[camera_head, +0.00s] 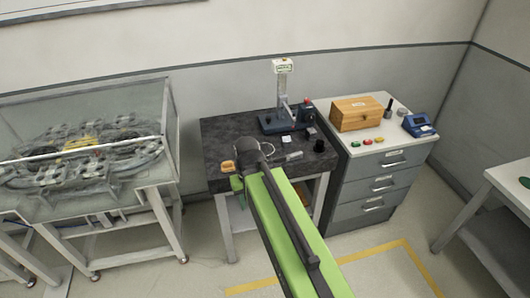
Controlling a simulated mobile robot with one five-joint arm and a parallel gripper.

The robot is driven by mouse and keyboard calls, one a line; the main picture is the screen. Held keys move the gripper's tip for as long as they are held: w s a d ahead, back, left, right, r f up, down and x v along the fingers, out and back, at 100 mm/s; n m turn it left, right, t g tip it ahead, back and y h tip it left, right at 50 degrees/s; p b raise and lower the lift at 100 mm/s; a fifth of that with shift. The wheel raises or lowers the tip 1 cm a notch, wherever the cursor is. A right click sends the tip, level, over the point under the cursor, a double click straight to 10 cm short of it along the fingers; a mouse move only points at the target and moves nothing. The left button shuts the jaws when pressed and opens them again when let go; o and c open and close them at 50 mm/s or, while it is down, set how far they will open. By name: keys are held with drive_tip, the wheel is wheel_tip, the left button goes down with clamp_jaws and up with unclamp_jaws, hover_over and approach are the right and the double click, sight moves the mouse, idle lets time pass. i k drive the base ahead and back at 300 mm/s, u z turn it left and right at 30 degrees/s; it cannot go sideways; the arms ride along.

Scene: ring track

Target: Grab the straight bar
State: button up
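My green and black arm reaches up from the bottom over the dark table (228,133). Its dark end, with my gripper (246,146), is above the table's front part. The fingers are not clear, so I cannot tell whether they are open or shut. A small light grey, elongated piece (293,156) lies on the table just right of my arm's end, apart from it. It may be the straight bar, but it is too small to be sure. Part of the table is hidden behind my arm.
An orange piece (228,166) lies at the table's front left. A blue-based stand (276,123) and a black cup (319,146) are on the right. A grey drawer cabinet (376,187) with a wooden box (357,113) adjoins. A glass case (85,100) stands left.

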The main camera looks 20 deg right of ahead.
sight(289, 158)
drive_tip(key=z, duration=0.15)
drive_tip(key=i, duration=0.8)
drive_tip(key=u, duration=3.95)
drive_tip(key=i, duration=0.1)
drive_tip(key=z, duration=1.75)
drive_tip(key=k, duration=1.45)
drive_tip(key=z, duration=0.45)
drive_tip(key=i, duration=1)
drive_tip(key=u, duration=0.05)
